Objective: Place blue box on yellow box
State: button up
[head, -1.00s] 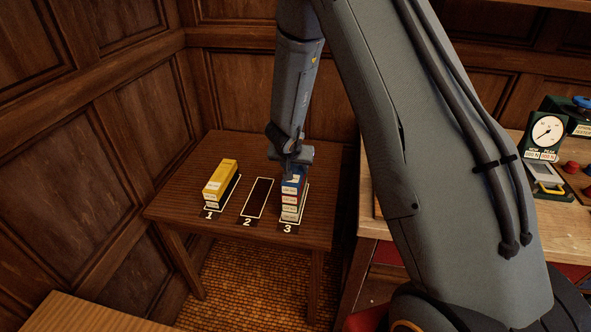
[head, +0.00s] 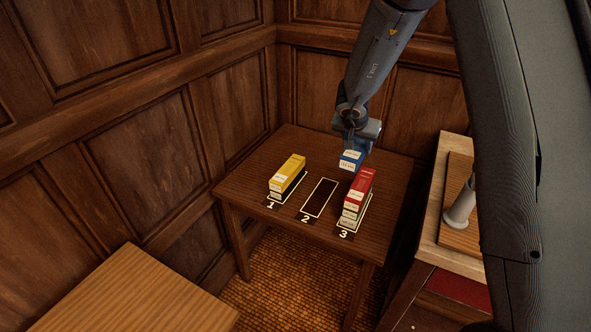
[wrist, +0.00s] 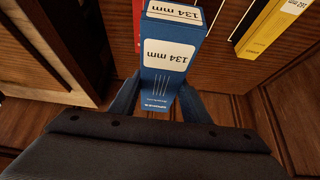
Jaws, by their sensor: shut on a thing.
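The blue box (head: 352,160) is held in my gripper (head: 356,138), in the air above and behind the slot 3 stack. In the wrist view the blue box (wrist: 160,85) lies between my gripper's fingers (wrist: 158,103), with "134 mm" labels on two faces. The yellow box (head: 291,168) tops the slot 1 stack, to the left of my gripper and apart from it. A dark box seems to lie under it. Part of the yellow box also shows at the upper right of the wrist view (wrist: 268,27).
A red box (head: 361,183) tops the stack in slot 3 (head: 370,208). Slot 2 (head: 319,198) between the stacks is empty. The dark wooden table (head: 250,175) stands near panelled walls. A workbench (head: 432,225) is at the right.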

jog(key=w+a+f+b, duration=0.2)
jog(key=w+a+b, duration=0.2)
jog(key=w+a, duration=0.45)
jog(key=b, duration=0.3)
send_over(291, 165)
jog(key=s, duration=0.2)
jog(key=f, duration=0.4)
jog(key=a+f+p, duration=0.1)
jog(key=f, duration=0.2)
jog(key=shift+s+f, duration=0.15)
jog(key=shift+f+p, duration=0.45)
jog(key=shift+f, duration=1.65)
jog(key=shift+f, duration=0.15)
jog(key=o, duration=1.2)
jog(key=b+v, duration=0.2)
jog(key=v, duration=1)
